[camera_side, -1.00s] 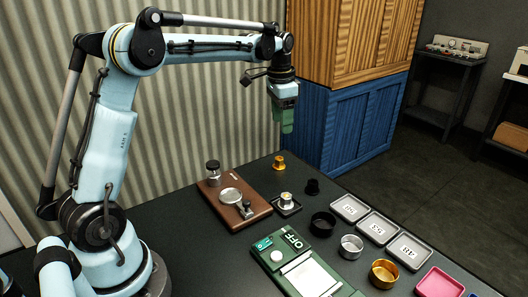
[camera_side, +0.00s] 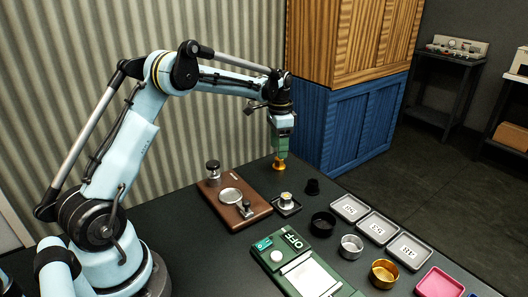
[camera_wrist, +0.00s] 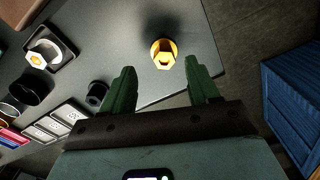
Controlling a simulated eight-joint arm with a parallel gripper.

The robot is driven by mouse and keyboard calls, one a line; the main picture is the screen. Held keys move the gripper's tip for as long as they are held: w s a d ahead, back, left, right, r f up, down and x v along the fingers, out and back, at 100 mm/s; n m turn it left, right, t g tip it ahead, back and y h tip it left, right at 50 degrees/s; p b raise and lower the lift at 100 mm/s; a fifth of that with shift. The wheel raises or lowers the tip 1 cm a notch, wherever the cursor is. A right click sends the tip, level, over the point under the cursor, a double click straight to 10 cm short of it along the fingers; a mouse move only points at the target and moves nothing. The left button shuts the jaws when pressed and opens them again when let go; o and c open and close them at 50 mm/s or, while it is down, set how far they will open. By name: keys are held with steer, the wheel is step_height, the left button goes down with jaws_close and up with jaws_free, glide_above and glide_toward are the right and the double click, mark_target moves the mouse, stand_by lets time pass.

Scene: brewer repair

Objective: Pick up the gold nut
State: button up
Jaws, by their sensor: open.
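The gold nut (camera_side: 279,164) stands on the dark table near its far edge. In the wrist view the gold nut (camera_wrist: 163,54) lies just beyond the fingertips, roughly centred between them. My gripper (camera_side: 281,155) points down directly above the nut in the side view, its tips at or just above the nut's top. In the wrist view my gripper (camera_wrist: 160,80) has its two green fingers spread apart with nothing between them. I cannot tell from the side view whether the fingers touch the nut.
A black knob-like part (camera_side: 312,187) stands to the right of the nut. A small tray with a silver-and-gold part (camera_side: 286,202) and a brown board (camera_side: 236,212) are nearer. Labelled grey trays (camera_side: 350,207) line the right. The blue cabinet (camera_side: 350,125) is behind.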

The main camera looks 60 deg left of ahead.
mark_target(279, 163)
steer(key=shift+w+a+f, duration=0.1)
steer(key=shift+a+f, duration=0.05)
steer(key=shift+f, duration=1)
steer(key=shift+w+a+f, duration=0.1)
steer(key=shift+f, duration=1)
jaws_close()
